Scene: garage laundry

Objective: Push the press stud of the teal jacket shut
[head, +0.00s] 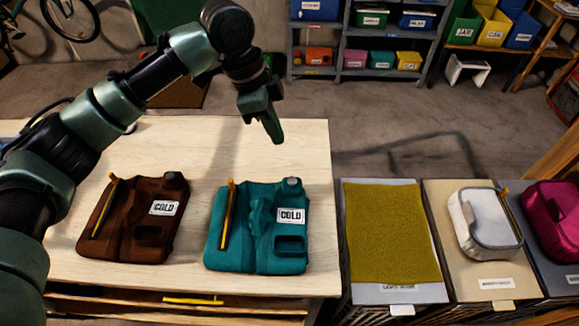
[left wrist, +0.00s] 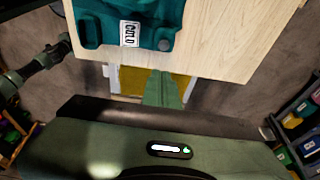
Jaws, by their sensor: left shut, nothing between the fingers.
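The teal jacket (head: 240,255) lies folded on the pale table, with a white COLD label (head: 291,216), a yellow strip on its left and a raised teal fold (head: 258,215) in the middle. A round grey piece (head: 292,183) sits at its top right corner; I cannot tell if it is the press stud. In the left wrist view the jacket (left wrist: 145,10) is cut off at the top. My left gripper (head: 274,133) is shut and empty above the table's far side, beyond the jacket and apart from it. In the left wrist view, my right arm is at the left edge, its fingers unclear.
A brown jacket (head: 135,225) with a COLD label lies left of the teal one. Right of the table (head: 200,165) are an olive cloth (head: 385,230), a white-grey bundle (head: 485,222) and a magenta bundle (head: 555,208). Shelves with bins stand behind.

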